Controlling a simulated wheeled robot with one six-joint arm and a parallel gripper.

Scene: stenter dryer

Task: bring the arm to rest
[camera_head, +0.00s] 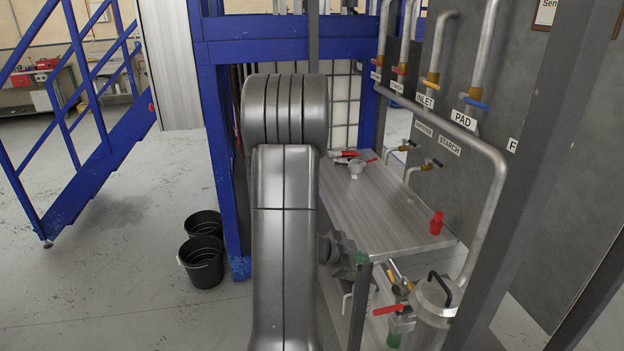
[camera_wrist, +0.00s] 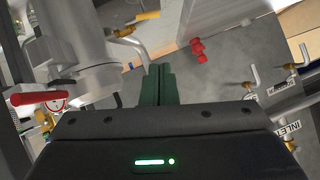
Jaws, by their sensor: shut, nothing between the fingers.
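My gripper (camera_wrist: 159,85) shows in the wrist view as dark green fingers, shut together with nothing between them. In that view a metal canister (camera_wrist: 85,60) stands to its left and a red fitting (camera_wrist: 198,50) lies up and to its right. In the head view my grey arm fills the middle and hides part of the scene. The wrist part of my arm shows low beside the metal table (camera_head: 385,205), close to its front leg.
A red fitting (camera_head: 436,223) stands on the table's right edge. A steel canister (camera_head: 433,305) and red-handled valves (camera_head: 388,310) sit below. Labelled pipes (camera_head: 490,160) line the right panel. Black buckets (camera_head: 203,262) stand left beside the blue frame (camera_head: 213,130).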

